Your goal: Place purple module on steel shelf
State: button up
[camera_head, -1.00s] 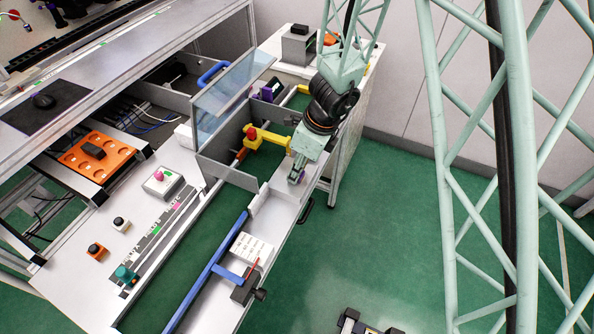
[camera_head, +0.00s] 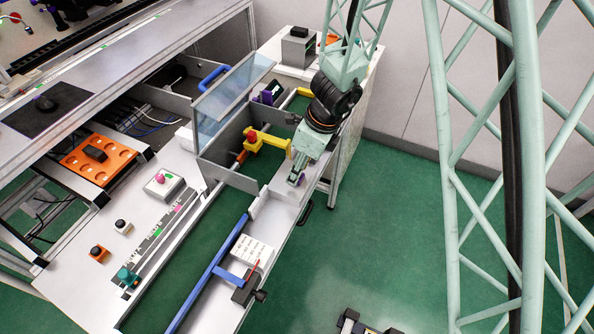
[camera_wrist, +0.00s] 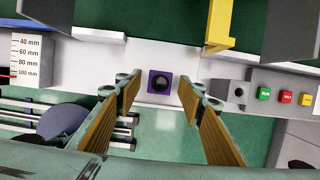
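The purple module (camera_wrist: 160,82), a small purple square with a round black centre, sits on a pale ledge (camera_wrist: 125,62) in the wrist view. My gripper (camera_wrist: 157,88) is open, with its two fingers on either side of the module in the picture. I cannot tell how high the fingertips are above it. In the head view my gripper (camera_head: 296,180) points down over the ledge, right of the yellow bracket, and largely hides the module. I cannot tell for certain which surface is the steel shelf.
A yellow bracket with a red knob (camera_head: 253,140) stands left of my gripper, beside a clear panel (camera_head: 222,92). A blue bar (camera_head: 207,270) and a white scale block (camera_head: 250,250) lie nearer. A button box (camera_wrist: 270,95) is right of the module in the wrist view.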

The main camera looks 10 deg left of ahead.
jog(key=p+v, duration=0.4)
jog(key=v, duration=0.6)
jog(key=shift+p, duration=0.4)
jog(key=shift+r, duration=0.15)
jog(key=shift+r, duration=0.1)
dwell(0.5)
jog(key=s+d+r+n+t, duration=0.1)
jog(key=s+d+r+n, duration=0.3)
jog(key=r, duration=0.5)
jog(key=s+d+r+n, duration=0.25)
jog(key=d+r, duration=0.25)
jog(key=r, duration=0.4)
jog(key=s+d+r+n+t, duration=0.1)
jog(key=s+d+r+n, duration=0.3)
jog(key=r, duration=0.4)
jog(key=s+d+r+n+h, duration=0.1)
jog(key=s+d+r+n, duration=0.2)
jog(key=s+d, duration=0.3)
jog(key=s+d+r+n+t+h, duration=0.1)
jog(key=s+d+r+n, duration=0.2)
jog(key=s+d, duration=0.4)
jog(key=s+d+r+n+h, duration=0.1)
jog(key=s+d+r+n, duration=0.3)
jog(key=s+d, duration=0.3)
jog(key=shift+s+r, duration=0.25)
jog(key=shift+r, duration=0.1)
